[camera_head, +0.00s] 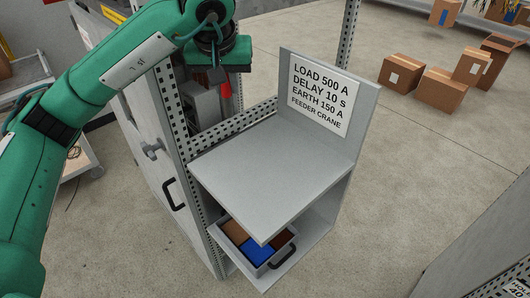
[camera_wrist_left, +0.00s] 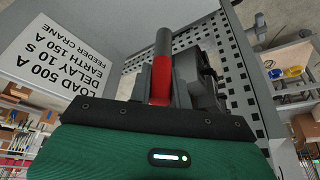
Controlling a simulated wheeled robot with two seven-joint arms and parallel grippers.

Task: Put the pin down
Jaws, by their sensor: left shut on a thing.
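My left gripper (camera_head: 222,72) is at the upper middle of the head view, beside the open upper part of the cabinet, pointing down. It is shut on the pin (camera_head: 227,90), whose red part shows below the green gripper body. In the left wrist view the pin (camera_wrist_left: 161,78) has a red part near the gripper and a dark grey rod beyond it. My right gripper is not in view.
A grey shelf top (camera_head: 265,170) is bare, with a sign panel (camera_head: 318,98) at its back. Below it is a drawer (camera_head: 277,268) with brown and blue compartments. A perforated frame (camera_head: 173,110) and cabinet door (camera_head: 150,165) stand left. Cardboard boxes (camera_head: 440,90) lie on the floor.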

